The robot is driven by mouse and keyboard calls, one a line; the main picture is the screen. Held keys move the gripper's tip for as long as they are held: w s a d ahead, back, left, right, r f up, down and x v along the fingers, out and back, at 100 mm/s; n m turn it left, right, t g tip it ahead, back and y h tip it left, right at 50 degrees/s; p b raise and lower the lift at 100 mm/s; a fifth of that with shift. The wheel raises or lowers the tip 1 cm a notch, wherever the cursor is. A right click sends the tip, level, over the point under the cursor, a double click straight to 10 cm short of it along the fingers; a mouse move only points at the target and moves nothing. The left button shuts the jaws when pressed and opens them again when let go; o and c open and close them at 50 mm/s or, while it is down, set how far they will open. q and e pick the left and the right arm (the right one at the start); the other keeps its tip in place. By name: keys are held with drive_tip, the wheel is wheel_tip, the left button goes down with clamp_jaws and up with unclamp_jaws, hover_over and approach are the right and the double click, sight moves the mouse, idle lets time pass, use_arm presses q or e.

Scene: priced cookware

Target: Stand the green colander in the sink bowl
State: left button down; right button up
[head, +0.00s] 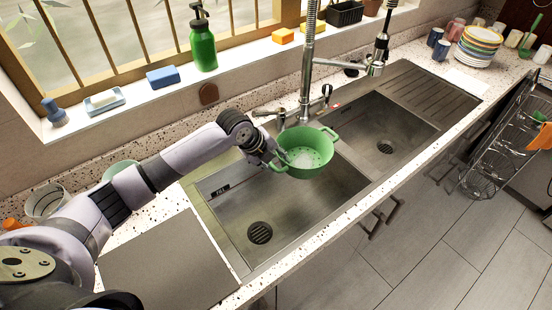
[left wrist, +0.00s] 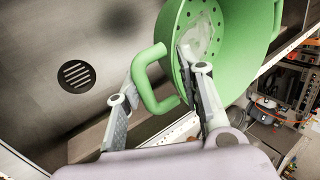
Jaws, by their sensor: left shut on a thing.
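The green colander (head: 306,168) has two loop handles and holes in its wall. My left gripper (head: 279,158) is shut on its near-left handle side and holds it up, opening upward, over the far right part of the left sink bowl (head: 232,207). In the left wrist view the colander (left wrist: 258,32) fills the upper right, with the fingers of my gripper (left wrist: 163,88) on either side of the handle and rim. The bowl's floor (left wrist: 40,110) shows to the left, apart from the colander. My right gripper is out of view.
The tall faucet (head: 307,75) rises just behind the colander. A second bowl (head: 385,135) and a ribbed drainer (head: 432,90) lie to the right. A grey board (head: 165,265) lies on the counter at left. The left bowl is empty around its drain (head: 260,232).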

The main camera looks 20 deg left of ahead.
use_arm(q)
drive_tip(key=shift+w+d+f+b, duration=0.1)
drive_tip(key=shift+f+b, duration=3.65)
drive_tip(key=shift+f, duration=1)
drive_tip(key=shift+w+f+b, duration=0.1)
drive_tip(key=shift+f+b, duration=3.6)
drive_tip(key=shift+f, duration=1.05)
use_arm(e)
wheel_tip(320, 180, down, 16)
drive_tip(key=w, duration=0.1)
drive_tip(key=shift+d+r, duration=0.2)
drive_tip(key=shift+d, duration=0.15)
use_arm(q)
drive_tip(key=c, duration=1)
unclamp_jaws()
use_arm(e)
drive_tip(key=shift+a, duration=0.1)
use_arm(q)
drive_tip(key=shift+o, duration=0.2)
drive_tip(key=o, duration=0.5)
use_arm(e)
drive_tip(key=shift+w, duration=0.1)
